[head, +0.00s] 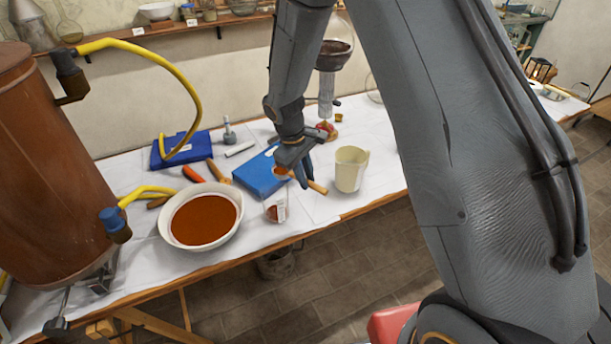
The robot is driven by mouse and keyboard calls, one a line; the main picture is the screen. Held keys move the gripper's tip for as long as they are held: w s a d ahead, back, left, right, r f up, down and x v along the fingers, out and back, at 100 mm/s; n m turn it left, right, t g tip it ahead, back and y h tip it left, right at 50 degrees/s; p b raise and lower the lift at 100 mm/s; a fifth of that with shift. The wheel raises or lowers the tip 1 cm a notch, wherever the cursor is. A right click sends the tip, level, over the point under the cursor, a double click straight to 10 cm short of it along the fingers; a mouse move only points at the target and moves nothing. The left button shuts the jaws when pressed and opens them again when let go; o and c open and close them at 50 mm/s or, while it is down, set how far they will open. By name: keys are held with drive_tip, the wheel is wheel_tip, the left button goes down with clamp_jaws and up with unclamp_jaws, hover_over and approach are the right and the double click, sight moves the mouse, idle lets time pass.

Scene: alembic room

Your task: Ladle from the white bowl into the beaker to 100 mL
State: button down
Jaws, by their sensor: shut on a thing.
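The white bowl (165,226) stands on the table at left, holding a wide pool of red-brown liquid. My gripper (303,179) is shut on a thin wooden-coloured handle (318,187), apparently the ladle's. A small brownish round part shows at the gripper's left; I cannot tell whether it is the ladle's cup. A small clear vessel (277,211) with a pale label and some reddish content stands right of the bowl and looks like the beaker; its level is too small to read. My gripper is above and right of it, and left of a cream jug (351,170).
A large copper-brown vessel (45,180) with yellow hoses stands at left. A blue case (261,175) lies behind the small vessel, another blue case (180,149) farther back. A glass column on a stand (327,95) rises behind my gripper. The table's front edge is close.

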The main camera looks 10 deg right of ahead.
drive_tip(key=shift+f, duration=0.4)
drive_tip(key=shift+s+a+t+h, duration=0.1)
drive_tip(key=shift+a+t+h, duration=0.05)
drive_tip(key=shift+t+h, duration=0.3)
drive_tip(key=shift+b, duration=0.3)
drive_tip(key=shift+s+a+t+h+b, duration=0.1)
drive_tip(key=shift+t+h+b, duration=0.5)
drive_tip(key=shift+b, duration=1.1)
drive_tip(key=shift+s+a+t+h+b, duration=0.1)
drive_tip(key=shift+t+h+b, duration=0.4)
drive_tip(key=shift+b, duration=1.2)
drive_tip(key=shift+s+a+t+h+b, duration=0.25)
drive_tip(key=shift+t+h+b, duration=0.3)
drive_tip(key=shift+h+b, duration=0.95)
drive_tip(key=shift+s+a+f+m+t+h+b, duration=0.15)
drive_tip(key=shift+t+h+b, duration=0.4)
drive_tip(key=shift+b, duration=0.85)
drive_tip(key=shift+s+a+r+m+t+h+b, duration=0.2)
drive_tip(key=shift+t+h+b, duration=0.3)
drive_tip(key=shift+b, duration=0.85)
drive_tip(key=shift+s+a+f+t+h+b, duration=0.25)
drive_tip(key=shift+t+h+b, duration=0.4)
drive_tip(key=shift+b, duration=0.5)
drive_tip(key=shift+s+a+f+t+h+b, duration=0.1)
drive_tip(key=shift+a+t+h+b, duration=0.15)
drive_tip(key=shift+t+h+b, duration=0.5)
